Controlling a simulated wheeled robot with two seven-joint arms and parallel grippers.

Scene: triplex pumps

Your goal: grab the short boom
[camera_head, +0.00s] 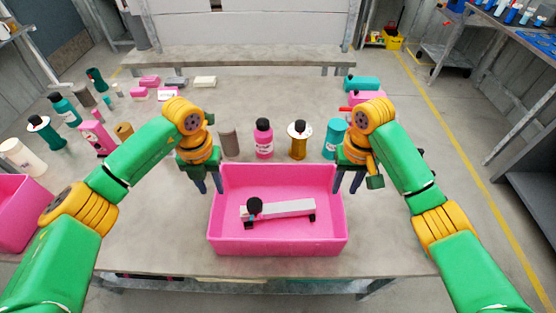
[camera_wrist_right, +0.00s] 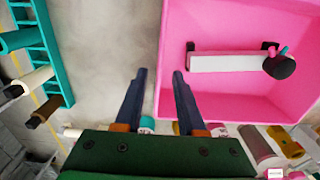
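The short boom (camera_head: 288,209) is a white-grey bar with a round black knob at one end and dark feet. It lies in the pink bin (camera_head: 235,245), knob to the left in the head view. The boom also shows in the right wrist view (camera_wrist_right: 230,63). My left gripper (camera_head: 210,187) hangs above the bin's left rim, fingers apart and empty. My right gripper (camera_head: 345,185) hangs by the bin's right rim. In the right wrist view the right gripper (camera_wrist_right: 160,75) has its two fingers apart with nothing between them. Neither gripper touches the boom.
Behind the bin stand a grey cylinder (camera_head: 229,141), a pink bottle (camera_head: 263,139), a gold-brown bottle (camera_head: 298,140) and a teal cylinder (camera_head: 333,138). Several bottles crowd the table's left side. Another pink bin (camera_head: 18,215) sits at far left. The table right of my right gripper looks clear.

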